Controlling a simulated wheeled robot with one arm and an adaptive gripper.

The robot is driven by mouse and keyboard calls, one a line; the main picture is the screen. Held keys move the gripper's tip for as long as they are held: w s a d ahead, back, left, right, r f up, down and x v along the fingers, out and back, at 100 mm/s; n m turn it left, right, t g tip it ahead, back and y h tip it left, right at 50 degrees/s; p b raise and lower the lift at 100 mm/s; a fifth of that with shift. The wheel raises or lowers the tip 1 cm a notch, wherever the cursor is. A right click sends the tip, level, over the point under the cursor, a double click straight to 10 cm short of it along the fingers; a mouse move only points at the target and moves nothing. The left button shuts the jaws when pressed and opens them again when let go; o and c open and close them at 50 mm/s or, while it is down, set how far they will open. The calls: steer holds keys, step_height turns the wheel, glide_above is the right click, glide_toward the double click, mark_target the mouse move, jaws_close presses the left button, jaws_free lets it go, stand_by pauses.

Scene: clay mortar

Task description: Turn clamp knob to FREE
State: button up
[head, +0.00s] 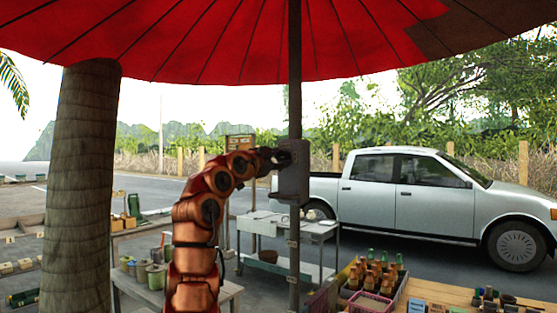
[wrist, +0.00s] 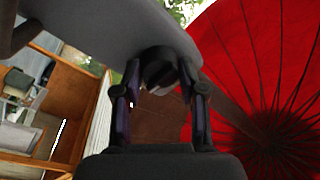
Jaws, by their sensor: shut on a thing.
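The clamp is a grey box-like housing (head: 293,172) fixed on the dark umbrella pole (head: 295,100). In the wrist view the grey housing (wrist: 110,30) fills the upper left, with a dark round knob (wrist: 158,72) on its face. My gripper (wrist: 160,85) has one finger on each side of the knob and is shut on it. In the head view my gripper (head: 277,157) reaches the left side of the housing, and the knob is hidden there. No FREE marking can be read in either view.
A red umbrella canopy (head: 220,40) spreads overhead. A thick trunk (head: 82,190) stands at left. A metal table (head: 325,230) stands behind the pole, with a silver pickup (head: 410,195) beyond. A crate of bottles (head: 345,290) is at lower right.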

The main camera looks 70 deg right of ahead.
steer(key=shift+m, duration=0.3)
steer(key=o, duration=1.2)
steer(key=shift+c, duration=0.2)
steer(key=v, duration=1.2)
stand_by(0.6)
